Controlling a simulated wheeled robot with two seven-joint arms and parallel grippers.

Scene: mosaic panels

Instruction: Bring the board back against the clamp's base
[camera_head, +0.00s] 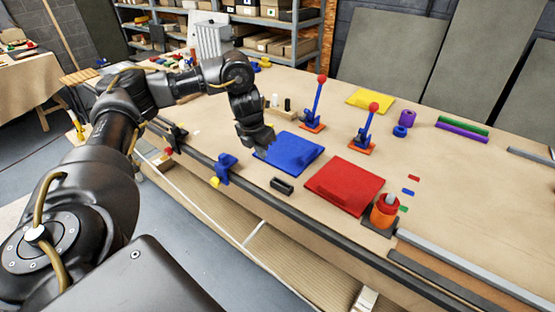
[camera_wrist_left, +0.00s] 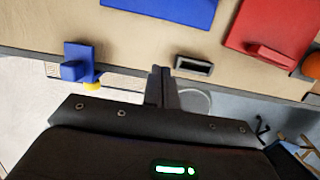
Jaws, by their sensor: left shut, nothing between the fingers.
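A blue board (camera_head: 292,148) lies flat on the workbench, and a red board (camera_head: 347,187) lies to its right. Parts of the blue board (camera_wrist_left: 165,8) and red board (camera_wrist_left: 270,25) show in the left wrist view. A clamp with a red-balled blue lever and orange base (camera_head: 313,127) stands behind the blue board, apart from it. A similar clamp (camera_head: 361,146) stands behind the red board. My left gripper (camera_head: 268,148) is at the blue board's left end; whether it touches is unclear. Its fingers (camera_wrist_left: 161,75) are shut and empty. My right gripper is out of view.
A blue edge clamp (camera_head: 225,168) grips the bench's front edge, with a small dark block (camera_head: 282,186) to its right. An orange cylinder (camera_head: 384,211) stands right of the red board. A yellow board (camera_head: 370,101) lies farther back.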

